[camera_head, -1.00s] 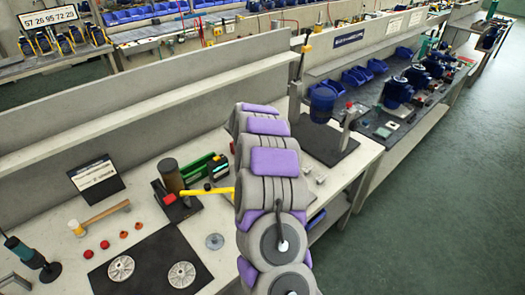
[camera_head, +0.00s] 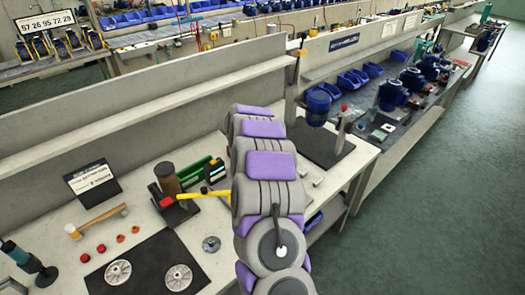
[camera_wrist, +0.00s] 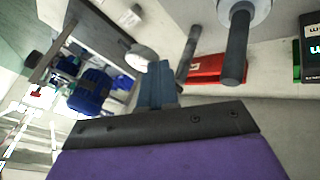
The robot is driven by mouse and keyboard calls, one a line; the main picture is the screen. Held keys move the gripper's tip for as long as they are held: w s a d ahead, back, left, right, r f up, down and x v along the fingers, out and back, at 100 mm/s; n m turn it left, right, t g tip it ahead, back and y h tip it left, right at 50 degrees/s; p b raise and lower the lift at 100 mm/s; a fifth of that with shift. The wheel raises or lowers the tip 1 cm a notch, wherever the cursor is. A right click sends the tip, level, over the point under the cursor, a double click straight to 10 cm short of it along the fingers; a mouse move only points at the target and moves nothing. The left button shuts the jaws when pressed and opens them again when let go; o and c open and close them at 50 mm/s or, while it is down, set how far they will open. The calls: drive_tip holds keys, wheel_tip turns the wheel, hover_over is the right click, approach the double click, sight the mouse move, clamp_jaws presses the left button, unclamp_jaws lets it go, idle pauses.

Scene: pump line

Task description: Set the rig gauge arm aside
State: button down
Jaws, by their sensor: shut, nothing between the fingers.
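A yellow bar (camera_head: 203,195), possibly the rig gauge arm, lies level beside a dark cylinder (camera_head: 167,178) on the bench; its right end goes behind my arm. I cannot confirm that it is the gauge arm. In the wrist view, my gripper (camera_wrist: 157,80) is shut, its bluish fingers together with nothing between them. A red block (camera_wrist: 217,68) and dark upright rods (camera_wrist: 237,48) stand beyond the fingers to the right. In the head view my gripper is hidden behind my arm.
A mallet (camera_head: 100,219), red caps (camera_head: 101,248) and a black mat (camera_head: 148,260) with two metal discs lie at the front left. A blue pump (camera_head: 318,106) hangs on a stand at the right. A black box with a green display (camera_wrist: 309,45) is close by.

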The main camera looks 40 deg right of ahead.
drive_tip(key=p+v, duration=0.2)
drive_tip(key=v, duration=1.3)
drive_tip(key=shift+a+r, duration=0.2)
drive_tip(key=shift+a, duration=0.25)
drive_tip(key=s+a+r+n+g+y, duration=0.2)
drive_tip(key=s+a+r+y, duration=0.15)
drive_tip(key=s+a, duration=1.35)
drive_tip(key=s+a+n+y, duration=0.1)
drive_tip(key=s+a, duration=0.4)
drive_tip(key=s, duration=0.2)
drive_tip(key=s+a+n+g+y, duration=0.1)
drive_tip(key=s+a, duration=0.3)
drive_tip(key=s, duration=0.4)
drive_tip(key=s+a+n+g+y, duration=0.1)
drive_tip(key=s+a, duration=0.4)
drive_tip(key=s, duration=0.3)
drive_tip(key=shift+s+a+f, duration=0.2)
drive_tip(key=shift+s+a, duration=0.05)
drive_tip(key=shift+a, duration=0.05)
drive_tip(key=shift+y, duration=0.25)
